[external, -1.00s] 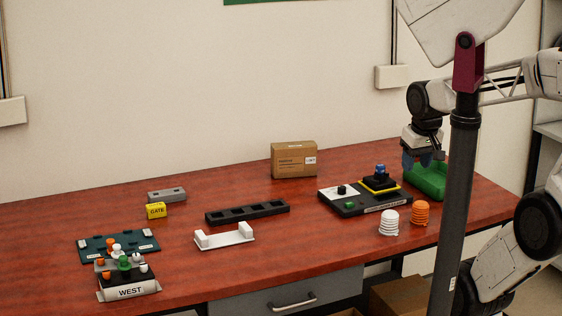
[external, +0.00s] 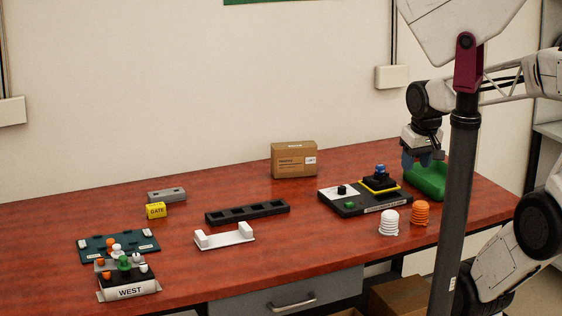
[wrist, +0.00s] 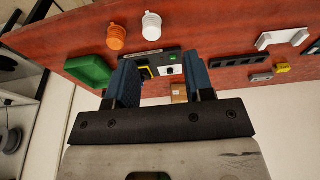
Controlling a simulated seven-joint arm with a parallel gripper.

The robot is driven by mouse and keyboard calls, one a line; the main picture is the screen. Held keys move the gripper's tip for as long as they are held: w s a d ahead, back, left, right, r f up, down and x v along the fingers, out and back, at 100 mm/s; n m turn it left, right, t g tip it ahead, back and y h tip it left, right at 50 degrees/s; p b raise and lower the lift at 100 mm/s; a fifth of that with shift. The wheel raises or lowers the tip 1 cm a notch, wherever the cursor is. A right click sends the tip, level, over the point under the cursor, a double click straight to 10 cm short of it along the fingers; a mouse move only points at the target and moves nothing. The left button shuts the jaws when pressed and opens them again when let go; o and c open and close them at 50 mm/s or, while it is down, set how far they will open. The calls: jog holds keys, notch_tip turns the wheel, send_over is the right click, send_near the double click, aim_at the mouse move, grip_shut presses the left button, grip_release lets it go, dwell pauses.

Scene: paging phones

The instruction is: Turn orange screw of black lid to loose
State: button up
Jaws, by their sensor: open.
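At the left end of the table, in the external view, a black block labelled WEST (external: 128,282) carries a small orange knob (external: 106,275), a green knob (external: 124,263) and a white knob (external: 143,268). Another orange knob (external: 101,262) shows just behind it. I cannot tell which orange piece is the screw or which black part is the lid. My gripper (external: 418,162) is open and empty, above the far right of the table, far from the WEST block. In the wrist view my gripper (wrist: 161,78) has its two blue fingers apart; the WEST block is not visible there.
Near my gripper are a green tray (external: 428,182), a black panel (external: 352,208) with a blue-topped part, and white (external: 389,222) and orange (external: 420,213) ribbed pieces. A black slotted rack (external: 247,212), white bracket (external: 224,240), yellow GATE block (external: 156,210) and cardboard box (external: 294,160) stand mid-table.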

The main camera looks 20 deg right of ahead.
jog(key=w+a+r+n, duration=0.3)
jog(key=w+a, duration=0.4)
jog(key=w, duration=0.2)
jog(key=w+a+n+g, duration=0.1)
jog(key=w+a+n, duration=0.1)
jog(key=w+a, duration=0.5)
jog(key=w+a+f+n, duration=0.1)
jog(key=w+a+n, duration=0.1)
jog(key=a, duration=0.9)
jog(key=w+a+n+g, duration=0.1)
jog(key=w+a, duration=0.4)
jog(key=a, duration=0.4)
jog(key=n, duration=0.7)
send_over(98, 276)
jog(key=shift+g, duration=0.3)
jog(key=f, duration=1.4)
jog(key=shift+w+d+f, duration=0.1)
jog(key=shift+d+f, duration=0.15)
jog(key=shift+f, duration=0.15)
jog(key=shift+s+a+f, duration=0.15)
jog(key=shift+s+a, duration=0.05)
jog(key=shift+a, duration=0.1)
jog(key=shift+f, duration=3.9)
